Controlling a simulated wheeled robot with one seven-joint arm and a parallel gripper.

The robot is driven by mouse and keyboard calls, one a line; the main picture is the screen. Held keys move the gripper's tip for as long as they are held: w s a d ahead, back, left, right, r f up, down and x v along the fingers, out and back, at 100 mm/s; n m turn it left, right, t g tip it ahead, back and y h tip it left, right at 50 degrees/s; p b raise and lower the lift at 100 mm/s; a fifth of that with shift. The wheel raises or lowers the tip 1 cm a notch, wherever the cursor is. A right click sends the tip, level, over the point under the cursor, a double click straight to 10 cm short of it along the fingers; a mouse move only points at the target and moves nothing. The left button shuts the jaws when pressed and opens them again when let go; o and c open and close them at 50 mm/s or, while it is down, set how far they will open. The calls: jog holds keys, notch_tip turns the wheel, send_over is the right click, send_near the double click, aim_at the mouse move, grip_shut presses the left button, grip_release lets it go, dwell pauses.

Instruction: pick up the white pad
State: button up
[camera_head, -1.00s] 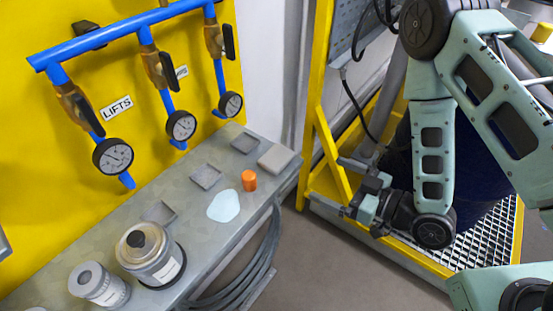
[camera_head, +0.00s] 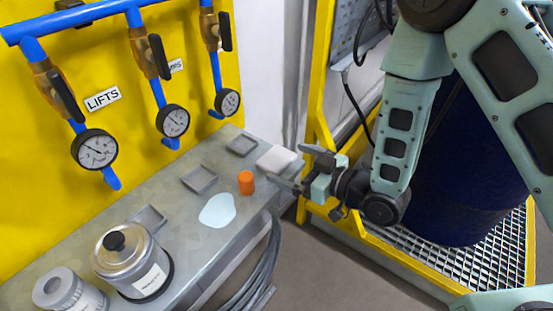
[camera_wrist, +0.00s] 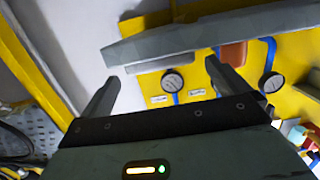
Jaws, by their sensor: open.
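The white pad (camera_head: 276,158) is a pale flat block lying on the grey shelf (camera_head: 190,239), near its right end in the head view. My gripper (camera_head: 301,168) is open and empty, just right of the pad, its fingers pointing toward it and the shelf edge. In the wrist view my gripper (camera_wrist: 162,78) shows its two fingers spread. A pale slab, seemingly the pad (camera_wrist: 160,64), lies beyond and between them. I cannot tell the exact gap between the fingertips and the pad.
An orange cylinder (camera_head: 246,182) stands close left of the pad. A pale blue puddle shape (camera_head: 217,210), shallow square trays (camera_head: 199,179) and a metal canister (camera_head: 132,264) are on the shelf. Gauges (camera_head: 173,121) hang above it. A yellow frame (camera_head: 318,100) rises behind my gripper.

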aim_at(276, 158)
jog(key=p+x, duration=0.1)
jog(key=x, duration=0.4)
jog(key=shift+f, duration=0.1)
jog(key=c, duration=1)
